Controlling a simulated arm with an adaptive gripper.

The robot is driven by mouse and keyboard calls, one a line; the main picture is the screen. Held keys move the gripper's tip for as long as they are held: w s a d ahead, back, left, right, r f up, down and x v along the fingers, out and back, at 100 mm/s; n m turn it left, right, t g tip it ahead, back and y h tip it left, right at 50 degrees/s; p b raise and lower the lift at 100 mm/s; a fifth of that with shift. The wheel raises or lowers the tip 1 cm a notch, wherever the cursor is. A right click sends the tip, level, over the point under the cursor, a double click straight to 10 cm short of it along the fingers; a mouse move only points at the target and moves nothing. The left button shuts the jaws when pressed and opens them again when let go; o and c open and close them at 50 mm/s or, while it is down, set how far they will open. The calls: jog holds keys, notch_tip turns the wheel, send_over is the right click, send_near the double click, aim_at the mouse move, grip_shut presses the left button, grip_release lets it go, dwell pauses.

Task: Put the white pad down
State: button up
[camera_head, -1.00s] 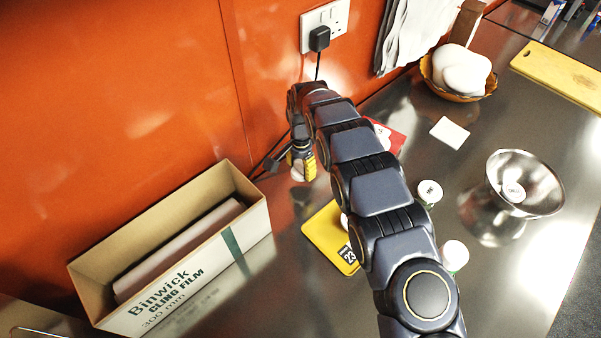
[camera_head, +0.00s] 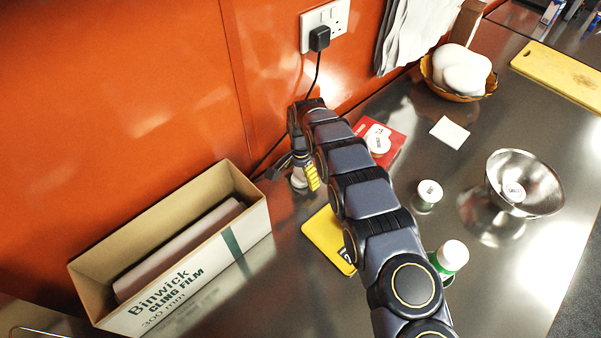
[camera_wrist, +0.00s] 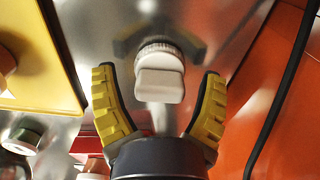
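A small white piece (camera_wrist: 160,82) with a ridged round part behind it is between my gripper's fingers in the wrist view. It shows in the head view (camera_head: 299,179) low at the gripper, partly hidden. My gripper (camera_wrist: 160,78) is open around it, with a clear gap on each side; in the head view the gripper (camera_head: 305,176) is low over the counter near the orange wall. A flat white square (camera_head: 449,132) lies on the steel counter at the back right, apart from the gripper. I cannot tell which of these is the white pad.
A yellow pad (camera_head: 325,236) and a red pad (camera_head: 394,139) with a white round item lie beside my arm. White-topped containers (camera_head: 428,192) (camera_head: 452,256) and a steel bowl (camera_head: 524,184) stand right. The cling film box (camera_head: 205,272) is left; a black cable (camera_head: 314,75) hangs behind.

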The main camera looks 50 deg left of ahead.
aim_at(301, 170)
jog(key=shift+r, duration=0.1)
notch_tip(301, 170, up, 12)
jog(key=w+d+r+h, duration=0.1)
jog(key=w+d+r, duration=0.35)
jog(key=d, duration=0.35)
jog(key=w+d+r, duration=0.3)
jog(key=d+r, duration=0.2)
jog(key=d, duration=0.4)
jog(key=s+d+r+m, duration=0.1)
jog(key=s+d+r, duration=0.15)
jog(key=d, duration=0.45)
jog(key=s+d+r, duration=0.1)
jog(key=d+r, duration=0.3)
jog(key=d, duration=0.3)
jog(key=s+d+r+g, duration=0.1)
jog(key=s+d+r, duration=0.2)
jog(key=s+d, duration=0.95)
jog(key=s, duration=0.4)
jog(key=s+d+f+n+y, duration=0.1)
jog(key=s+d, duration=0.3)
jog(key=s, duration=0.2)
jog(key=shift+s+f+g, duration=0.25)
jog(key=shift+s+g, duration=0.05)
jog(key=shift+s, duration=0.1)
jog(key=shift+a, duration=0.1)
